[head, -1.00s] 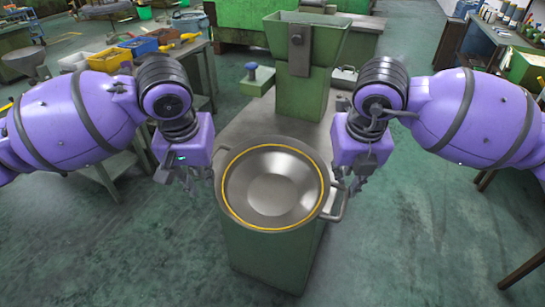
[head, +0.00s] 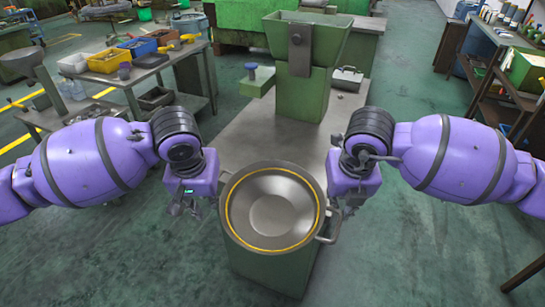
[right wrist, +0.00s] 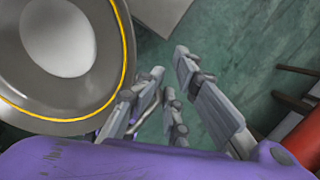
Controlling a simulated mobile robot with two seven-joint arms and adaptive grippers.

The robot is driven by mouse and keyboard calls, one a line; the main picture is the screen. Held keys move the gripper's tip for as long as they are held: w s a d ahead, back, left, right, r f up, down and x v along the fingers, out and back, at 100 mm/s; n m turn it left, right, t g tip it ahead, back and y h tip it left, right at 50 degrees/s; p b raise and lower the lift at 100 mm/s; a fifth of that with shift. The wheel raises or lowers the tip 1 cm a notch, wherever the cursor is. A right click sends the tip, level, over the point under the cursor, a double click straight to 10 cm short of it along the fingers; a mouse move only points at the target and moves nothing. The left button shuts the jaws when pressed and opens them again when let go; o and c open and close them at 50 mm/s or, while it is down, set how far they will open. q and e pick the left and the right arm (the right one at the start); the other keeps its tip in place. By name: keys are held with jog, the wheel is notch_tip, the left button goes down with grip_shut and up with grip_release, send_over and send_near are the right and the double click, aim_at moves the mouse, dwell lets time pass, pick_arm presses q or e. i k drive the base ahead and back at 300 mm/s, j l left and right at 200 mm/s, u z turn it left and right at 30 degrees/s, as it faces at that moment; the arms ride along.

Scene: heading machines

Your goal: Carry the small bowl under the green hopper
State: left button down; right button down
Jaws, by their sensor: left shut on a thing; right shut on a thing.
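The small bowl (head: 272,213) is a shallow round metal bowl with a yellow ring inside its grey rim and side handles. It is level over the near end of the green machine; whether it touches it I cannot tell. The green hopper (head: 325,38) stands upright at the far end of the machine top. My left gripper (head: 188,207) is at the bowl's left side, shut on it, with the grip itself hard to see. My right gripper (head: 348,208) is shut at the right handle. In the right wrist view its fingers (right wrist: 162,95) are beside the bowl's rim (right wrist: 122,70).
The grey machine top (head: 265,130) is clear between bowl and hopper. A small green block with a blue knob (head: 254,75) sticks out on its left. A workbench with bins (head: 110,62) stands at left, and a shelf (head: 490,85) at right.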

aim_at(272, 155)
jog(key=i, duration=1)
